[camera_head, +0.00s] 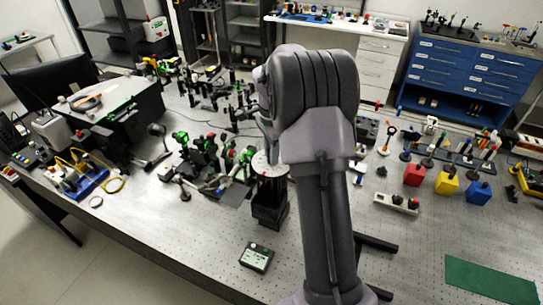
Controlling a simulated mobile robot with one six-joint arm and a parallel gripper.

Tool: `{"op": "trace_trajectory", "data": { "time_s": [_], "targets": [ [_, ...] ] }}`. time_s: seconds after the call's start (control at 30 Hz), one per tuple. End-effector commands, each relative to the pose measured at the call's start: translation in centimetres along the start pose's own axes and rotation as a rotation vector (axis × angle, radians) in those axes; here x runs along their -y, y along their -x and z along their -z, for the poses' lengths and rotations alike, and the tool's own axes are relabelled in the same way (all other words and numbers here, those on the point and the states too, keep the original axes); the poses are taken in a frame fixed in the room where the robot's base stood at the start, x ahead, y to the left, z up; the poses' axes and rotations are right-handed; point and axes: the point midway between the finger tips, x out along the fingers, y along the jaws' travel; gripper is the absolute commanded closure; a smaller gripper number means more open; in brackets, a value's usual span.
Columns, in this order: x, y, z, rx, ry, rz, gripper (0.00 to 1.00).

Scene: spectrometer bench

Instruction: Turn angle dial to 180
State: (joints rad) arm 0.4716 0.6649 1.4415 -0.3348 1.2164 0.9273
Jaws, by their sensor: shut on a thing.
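The angle dial (260,167) is a pale round disc on top of a black stand (270,207), near the middle of the metal bench. My arm comes up from the bottom and bends over beside it, hiding the dial's right side. My gripper (268,148) shows only as a narrow grey part at the left of the arm, down at the top of the dial. It is shut on the dial; the fingertips are mostly hidden. The dial's marks and its reading are too small to make out.
Optical mounts with green parts (205,150) crowd the bench left of the dial. A small box with a display (257,257) lies in front. Red (414,175), yellow (447,183) and blue (478,192) blocks stand to the right. The front left bench surface is clear.

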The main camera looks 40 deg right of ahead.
Motion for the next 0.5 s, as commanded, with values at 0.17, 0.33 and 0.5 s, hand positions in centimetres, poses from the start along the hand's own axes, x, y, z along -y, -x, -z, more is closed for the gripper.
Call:
{"op": "trace_trajectory", "data": {
  "time_s": [0.17, 0.33, 0.5],
  "targets": [
    [0.03, 0.00, 0.04, -0.001, -0.057, 0.001, 1.00],
    [0.02, 0.03, 0.04, -0.001, -0.084, 0.001, 1.00],
    [0.01, 0.05, 0.04, -0.001, -0.091, 0.001, 1.00]
  ]
}}
